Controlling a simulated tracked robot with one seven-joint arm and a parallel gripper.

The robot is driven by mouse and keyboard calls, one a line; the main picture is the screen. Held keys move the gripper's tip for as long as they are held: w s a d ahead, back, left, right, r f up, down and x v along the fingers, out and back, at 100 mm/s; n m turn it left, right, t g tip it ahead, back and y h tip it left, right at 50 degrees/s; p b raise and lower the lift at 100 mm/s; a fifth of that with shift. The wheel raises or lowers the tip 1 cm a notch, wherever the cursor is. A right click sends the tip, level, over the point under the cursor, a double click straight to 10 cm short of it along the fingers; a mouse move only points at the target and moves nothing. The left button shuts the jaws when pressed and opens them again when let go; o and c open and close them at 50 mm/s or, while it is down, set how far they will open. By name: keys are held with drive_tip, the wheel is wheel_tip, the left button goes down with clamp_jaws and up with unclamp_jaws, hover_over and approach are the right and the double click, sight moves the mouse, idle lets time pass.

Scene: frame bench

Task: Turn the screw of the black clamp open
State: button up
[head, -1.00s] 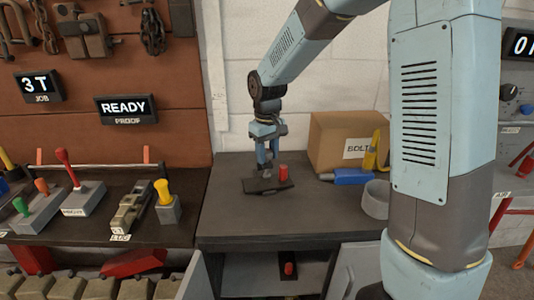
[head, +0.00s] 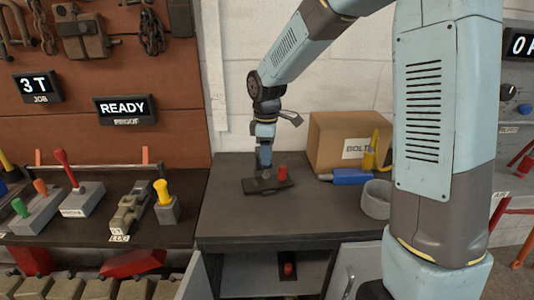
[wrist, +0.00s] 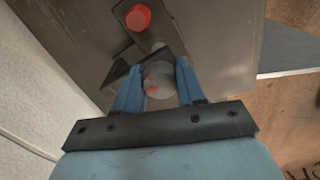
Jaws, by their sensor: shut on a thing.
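The black clamp (head: 279,184) lies on the dark bench top, with a short red cylinder (head: 283,171) at its right end. In the wrist view the red round end (wrist: 138,17) shows at the top, beyond dark parts of the clamp (wrist: 128,80). My gripper (head: 264,174) points straight down over the left part of the clamp. In the wrist view its two blue fingers (wrist: 159,88) are shut on a grey round knob (wrist: 160,80), apparently the head of the clamp's screw. The screw's thread is hidden beneath it.
A cardboard box (head: 330,142) stands behind to the right, with a blue tool (head: 350,176), a yellow thing (head: 371,152) and a grey ring-shaped cup (head: 377,199). A side bench at left holds levers (head: 68,180). The front bench top (head: 235,222) is clear.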

drive_tip(key=shift+n, duration=0.5)
drive_tip(key=o, duration=1.1)
drive_tip(key=shift+c, duration=0.2)
wheel_tip(320, 180, up, 14)
drive_tip(key=shift+f, duration=0.15)
drive_tip(key=shift+d, duration=0.1)
drive_tip(key=s+d+r+m+t, duration=0.2)
drive_tip(key=s+d+m, duration=0.6)
drive_tip(key=s, duration=0.4)
drive_tip(key=s+d+r+m+t, duration=0.1)
drive_tip(key=s+d+m+t, duration=0.2)
drive_tip(key=s+d+m, duration=0.6)
drive_tip(key=s+d, duration=0.1)
drive_tip(key=s, duration=0.3)
drive_tip(key=shift+s+r+t, duration=0.15)
drive_tip(key=shift+r+t, duration=0.15)
drive_tip(key=shift+r, duration=0.05)
